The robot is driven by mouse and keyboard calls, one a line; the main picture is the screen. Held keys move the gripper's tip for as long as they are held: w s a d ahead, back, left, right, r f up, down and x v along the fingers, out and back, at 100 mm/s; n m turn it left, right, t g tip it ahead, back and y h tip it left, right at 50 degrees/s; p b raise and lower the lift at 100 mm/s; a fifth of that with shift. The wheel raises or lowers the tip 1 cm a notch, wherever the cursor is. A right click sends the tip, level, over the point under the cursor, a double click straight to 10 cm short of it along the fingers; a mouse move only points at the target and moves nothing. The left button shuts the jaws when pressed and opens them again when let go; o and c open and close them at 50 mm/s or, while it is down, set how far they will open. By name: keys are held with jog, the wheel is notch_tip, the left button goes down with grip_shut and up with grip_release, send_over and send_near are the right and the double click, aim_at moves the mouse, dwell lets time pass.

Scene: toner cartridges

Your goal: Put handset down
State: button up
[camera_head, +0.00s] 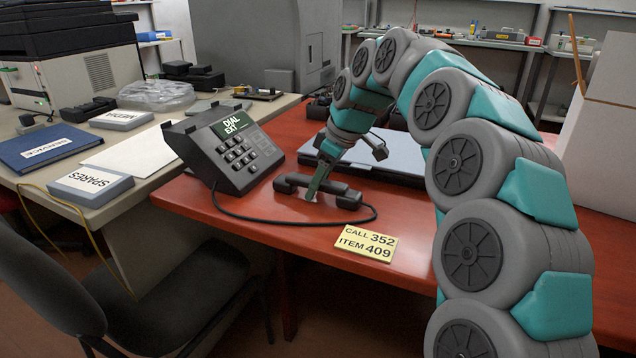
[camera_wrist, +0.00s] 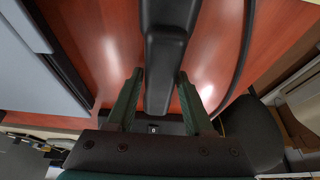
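The black handset (camera_head: 335,191) lies on the red table in front of the desk phone (camera_head: 228,150), with its cord running along the table. My gripper (camera_head: 311,195) points down at the handset's middle. In the wrist view the handset (camera_wrist: 162,75) runs between the two green fingers of my gripper (camera_wrist: 160,75). The fingers stand apart, one on each side, with narrow gaps seen beside the handset. The phone has a keypad and a green display reading "DIAL EXT". The phone's cradle is empty as far as I can see.
A yellow note (camera_head: 366,243) reading "CALL 352 ITEM 409" lies at the red table's front edge (camera_head: 250,231). A grey flat device (camera_head: 385,172) lies behind the handset. A black chair (camera_head: 190,295) stands in front. The left desk holds a blue binder (camera_head: 48,147) and boxes.

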jog(key=shift+o, duration=1.3)
jog(key=v, duration=1.2)
jog(key=shift+r, duration=0.15)
